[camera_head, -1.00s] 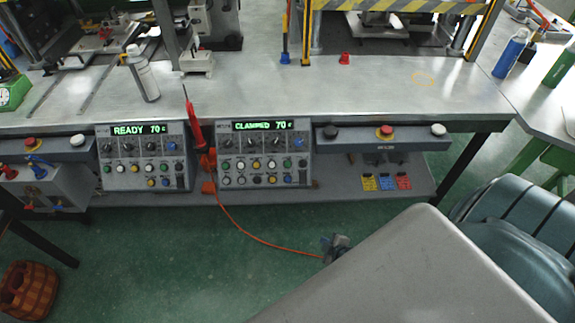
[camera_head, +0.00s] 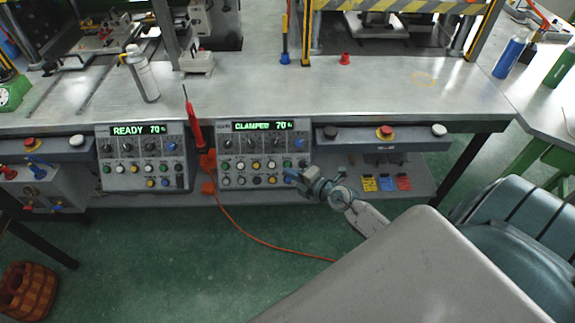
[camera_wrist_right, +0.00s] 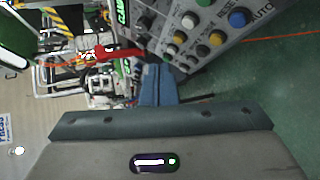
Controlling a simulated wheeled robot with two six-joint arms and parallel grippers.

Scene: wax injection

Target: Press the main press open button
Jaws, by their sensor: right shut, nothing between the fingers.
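The right-hand control panel (camera_head: 264,148) shows "CLAMPED 70 c" and has two rows of coloured buttons (camera_head: 257,180) under a row of dark knobs. My right gripper (camera_head: 290,173) is shut and empty, close to the lower right corner of this panel. In the right wrist view its blue fingers (camera_wrist_right: 157,82) are together, with the panel's buttons (camera_wrist_right: 190,35) above and to their right. Whether the fingers touch the panel cannot be told. The button labels are too small to read in the head view. My left gripper is not in view.
The left-hand panel (camera_head: 148,155) shows "READY 70 c". A shelf unit (camera_head: 385,139) with a red button (camera_head: 385,132) is right of the right-hand panel. A red tool (camera_head: 193,125) with an orange cable hangs between the panels.

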